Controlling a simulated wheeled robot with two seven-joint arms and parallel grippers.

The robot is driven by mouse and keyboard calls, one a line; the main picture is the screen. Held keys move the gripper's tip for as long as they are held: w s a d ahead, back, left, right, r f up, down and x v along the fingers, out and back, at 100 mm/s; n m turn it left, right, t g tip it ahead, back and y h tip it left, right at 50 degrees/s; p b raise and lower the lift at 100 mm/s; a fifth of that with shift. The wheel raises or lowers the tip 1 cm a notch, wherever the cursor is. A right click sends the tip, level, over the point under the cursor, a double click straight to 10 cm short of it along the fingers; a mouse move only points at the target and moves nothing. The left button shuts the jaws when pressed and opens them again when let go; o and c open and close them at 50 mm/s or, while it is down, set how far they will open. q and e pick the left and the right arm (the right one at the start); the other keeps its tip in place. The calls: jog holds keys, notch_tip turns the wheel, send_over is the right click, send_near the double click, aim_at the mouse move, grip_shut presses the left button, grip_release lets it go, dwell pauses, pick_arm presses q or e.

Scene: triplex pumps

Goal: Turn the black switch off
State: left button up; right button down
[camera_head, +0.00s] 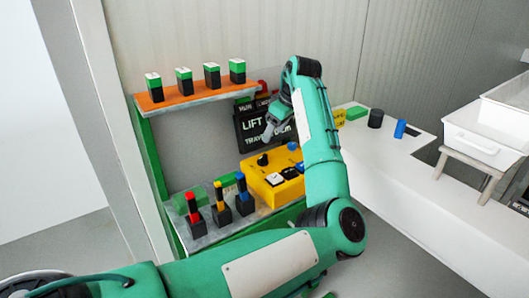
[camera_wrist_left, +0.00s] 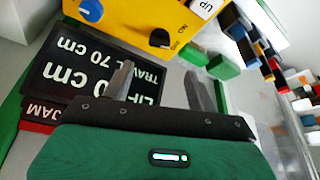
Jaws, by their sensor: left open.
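The black switch (camera_head: 262,159) is a round knob on top of the yellow control box (camera_head: 252,177). In the left wrist view the black switch (camera_wrist_left: 160,38) shows at the top, on the yellow box (camera_wrist_left: 125,14), with small ON and OFF lettering beside it. My left gripper (camera_head: 270,132) is above and behind the switch in the head view, in front of the black sign. In the wrist view my left gripper (camera_wrist_left: 158,80) has its two grey fingers apart, with nothing between them. The switch lies beyond the fingertips, apart from them. My right gripper is not in view.
A black sign (camera_head: 249,129) stands behind the box. A blue knob (camera_wrist_left: 89,10) and black-and-white switches (camera_head: 289,173) share the box. Several colour-topped black bottles (camera_head: 219,212) stand left of it. An orange shelf (camera_head: 190,97) is above; a white counter (camera_head: 400,190) is at right.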

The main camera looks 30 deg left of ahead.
aim_at(263, 156)
pick_arm(q)
jog(key=x, duration=1)
jog(key=shift+a+f+p, duration=0.15)
jog(key=shift+f+p, duration=0.1)
jog(key=shift+p, duration=0.1)
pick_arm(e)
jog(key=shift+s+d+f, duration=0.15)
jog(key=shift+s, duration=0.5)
